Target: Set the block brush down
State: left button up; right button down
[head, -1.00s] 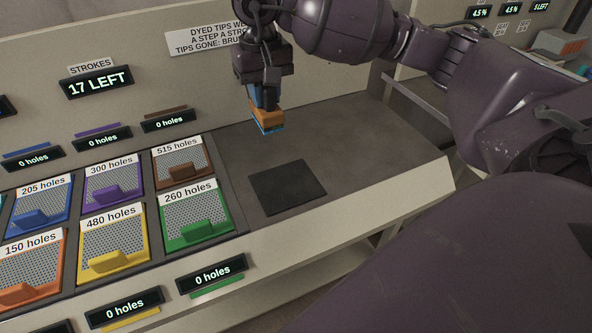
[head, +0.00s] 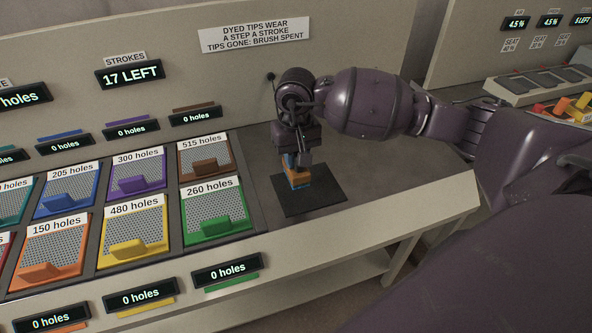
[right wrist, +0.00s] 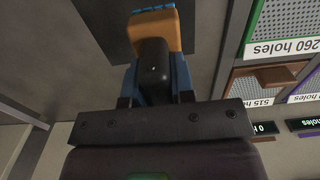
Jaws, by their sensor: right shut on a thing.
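The block brush has an orange block (head: 297,178) with blue showing at its lower edge. My right gripper (head: 291,160) is shut on it and points down over the dark square mat (head: 322,194). The brush is at the mat, near its back left part; I cannot tell whether it touches the mat. In the right wrist view the orange block (right wrist: 150,30) sits between the fingers, with a black rounded handle (right wrist: 153,62) toward the palm and blue at the far edge. The mat (right wrist: 100,20) lies behind it. My left gripper is not in view.
Perforated plates with coloured handles stand left of the mat, the green one (head: 214,216) nearest. The back panel (head: 400,40) carries a sign and a "17 LEFT" display (head: 130,73). The grey counter (head: 390,165) right of the mat is clear. Orange and yellow pieces (head: 562,106) lie far right.

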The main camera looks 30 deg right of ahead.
aim_at(296, 171)
jog(key=shift+f, duration=2.3)
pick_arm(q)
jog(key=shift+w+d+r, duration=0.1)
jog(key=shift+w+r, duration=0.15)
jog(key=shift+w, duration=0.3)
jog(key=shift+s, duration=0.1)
pick_arm(e)
jog(key=shift+f, duration=0.15)
jog(key=c, duration=1)
grip_release()
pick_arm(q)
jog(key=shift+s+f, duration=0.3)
pick_arm(e)
jog(key=shift+o, duration=0.2)
jog(key=shift+r, duration=0.2)
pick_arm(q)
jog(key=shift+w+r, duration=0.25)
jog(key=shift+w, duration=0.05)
pick_arm(e)
notch_tip(296, 171, up, 12)
